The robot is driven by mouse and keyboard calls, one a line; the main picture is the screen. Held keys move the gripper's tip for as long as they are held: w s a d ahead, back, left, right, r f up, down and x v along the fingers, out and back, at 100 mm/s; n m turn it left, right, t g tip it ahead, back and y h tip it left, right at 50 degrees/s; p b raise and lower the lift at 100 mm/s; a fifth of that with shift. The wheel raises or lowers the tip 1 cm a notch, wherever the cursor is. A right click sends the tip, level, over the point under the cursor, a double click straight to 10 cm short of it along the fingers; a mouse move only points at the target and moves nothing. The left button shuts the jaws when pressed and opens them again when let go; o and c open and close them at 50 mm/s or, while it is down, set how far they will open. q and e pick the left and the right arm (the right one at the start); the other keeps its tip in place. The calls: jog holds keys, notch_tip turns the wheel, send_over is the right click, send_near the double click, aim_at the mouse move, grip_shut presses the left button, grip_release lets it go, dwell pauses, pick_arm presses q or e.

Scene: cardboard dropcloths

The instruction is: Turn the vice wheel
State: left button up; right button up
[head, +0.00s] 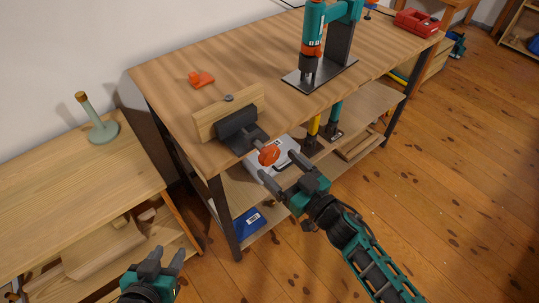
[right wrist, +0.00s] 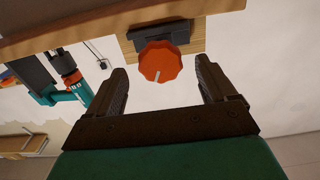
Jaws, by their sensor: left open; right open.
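The vice (head: 238,125) is a dark metal block with a wooden jaw board, fixed at the front left edge of the workbench. Its orange wheel (head: 269,155) sticks out from the front. In the right wrist view the wheel (right wrist: 160,62) is faceted with a pale mark, and lies ahead, between the lines of the two fingers. My right gripper (head: 279,168) is open, with its fingertips close to the wheel on either side; contact cannot be told. My left gripper (head: 167,260) is open and empty at the bottom left, well away from the vice.
The workbench (head: 190,60) carries a small orange item (head: 201,79) and a teal drill press (head: 313,40). Its lower shelf holds a grey case (head: 262,180), a blue box (head: 248,222) and tools. A lower wooden bench (head: 60,190) stands left. The floor in front is clear.

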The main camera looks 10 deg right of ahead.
aim_at(272, 159)
jog(key=shift+x, duration=2.4)
jog(key=c, duration=1)
jog(key=shift+n, duration=0.3)
